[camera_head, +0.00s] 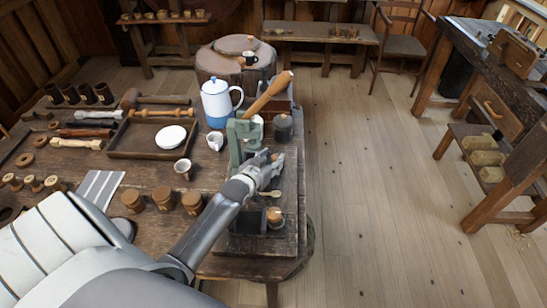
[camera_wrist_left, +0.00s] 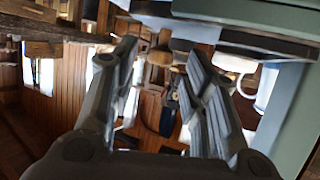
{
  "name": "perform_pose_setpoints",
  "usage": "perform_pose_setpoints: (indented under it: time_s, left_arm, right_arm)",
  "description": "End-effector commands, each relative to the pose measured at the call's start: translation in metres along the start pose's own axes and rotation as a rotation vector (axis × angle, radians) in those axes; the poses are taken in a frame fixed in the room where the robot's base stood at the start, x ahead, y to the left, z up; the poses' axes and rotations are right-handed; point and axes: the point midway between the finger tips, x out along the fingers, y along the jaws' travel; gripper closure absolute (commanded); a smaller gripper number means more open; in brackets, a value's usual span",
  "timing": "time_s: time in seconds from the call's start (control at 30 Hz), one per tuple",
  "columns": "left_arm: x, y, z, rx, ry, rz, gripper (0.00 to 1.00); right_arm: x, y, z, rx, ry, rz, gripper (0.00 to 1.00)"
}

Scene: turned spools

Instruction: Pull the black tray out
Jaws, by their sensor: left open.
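A dark, nearly black tray-like piece (camera_head: 246,244) lies at the table's front right corner, with a small orange-topped jar on it. I cannot tell whether this is the black tray; my arm hides part of it. My left gripper (camera_head: 268,162) is open beside the green lever press (camera_head: 236,140), behind and above the dark piece. In the left wrist view the open fingers (camera_wrist_left: 163,58) have nothing clearly between them. A dark slab with a pale edge (camera_wrist_left: 245,42) crosses the upper right there. My right gripper is not in view.
The press's wooden lever (camera_head: 268,94) rises close to my left gripper. A brown wooden tray (camera_head: 122,145) holds a white bowl. The floor right of the table is clear.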

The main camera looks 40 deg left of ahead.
Motion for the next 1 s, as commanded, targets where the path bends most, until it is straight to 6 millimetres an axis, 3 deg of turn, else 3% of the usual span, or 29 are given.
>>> perform_pose_setpoints:
  time_s: [0.17,0.6,0.9,1.0]
  left_arm:
    - [0.017,0.000,0.000,0.000,-0.001,0.001,0.58]
    - [0.023,0.000,0.000,0.001,0.000,0.000,0.60]
    - [0.022,0.000,0.000,0.001,0.000,0.000,0.98]
    - [0.022,0.000,0.000,0.001,0.000,0.000,1.00]
  right_arm:
    - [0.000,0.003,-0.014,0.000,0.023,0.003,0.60]
    - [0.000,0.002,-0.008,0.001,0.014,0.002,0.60]
    - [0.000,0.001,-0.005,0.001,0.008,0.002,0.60]
    - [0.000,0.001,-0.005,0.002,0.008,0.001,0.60]
